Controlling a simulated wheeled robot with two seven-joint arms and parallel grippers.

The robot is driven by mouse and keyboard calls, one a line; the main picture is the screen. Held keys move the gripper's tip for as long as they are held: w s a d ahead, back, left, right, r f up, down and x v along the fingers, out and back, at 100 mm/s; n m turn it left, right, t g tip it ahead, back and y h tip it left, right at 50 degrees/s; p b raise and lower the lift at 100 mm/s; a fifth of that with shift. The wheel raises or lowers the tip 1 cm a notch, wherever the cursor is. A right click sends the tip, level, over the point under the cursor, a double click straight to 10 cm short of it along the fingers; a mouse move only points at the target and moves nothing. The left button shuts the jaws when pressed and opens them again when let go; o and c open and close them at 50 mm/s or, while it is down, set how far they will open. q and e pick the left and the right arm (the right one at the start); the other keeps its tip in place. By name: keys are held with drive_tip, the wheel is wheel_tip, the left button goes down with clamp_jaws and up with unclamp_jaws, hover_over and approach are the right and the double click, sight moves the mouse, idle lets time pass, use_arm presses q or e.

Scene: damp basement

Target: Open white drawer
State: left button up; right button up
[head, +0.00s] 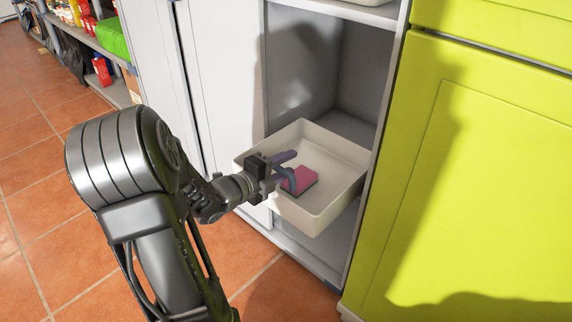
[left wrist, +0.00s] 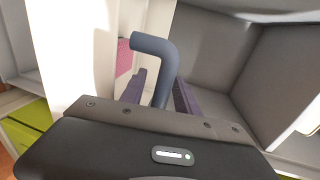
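The white drawer (head: 337,207) is an open-topped box that sticks partly out of a grey cabinet bay. A pink sponge (head: 299,180) with a dark underside lies inside it. My left gripper (head: 279,171) is over the drawer's near left side. Its two purple fingers are spread apart. A bent blue-grey bar, seemingly a handle, lies between the fingers in the left wrist view (left wrist: 155,45). I cannot see where the bar joins the drawer, nor any firm grip on it. Part of the sponge's pink shows in the left wrist view (left wrist: 123,60). My right gripper is out of view.
A white cabinet door (head: 225,70) stands left of the bay. A lime-green cabinet (head: 480,180) closes off the right. Shelves with goods and a green box (head: 113,38) are at upper left. The tiled floor (head: 35,200) is clear at left.

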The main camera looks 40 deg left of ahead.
use_arm(q)
drive_tip(key=shift+s, duration=0.1)
drive_tip(key=s, duration=0.2)
drive_tip(key=s+r+p, duration=0.1)
drive_tip(key=s, duration=0.2)
drive_tip(key=s+p, duration=0.1)
drive_tip(key=s, duration=0.1)
drive_tip(key=shift+s+d+r, duration=0.1)
drive_tip(key=shift+s+r, duration=0.15)
drive_tip(key=shift+r, duration=0.05)
idle(0.5)
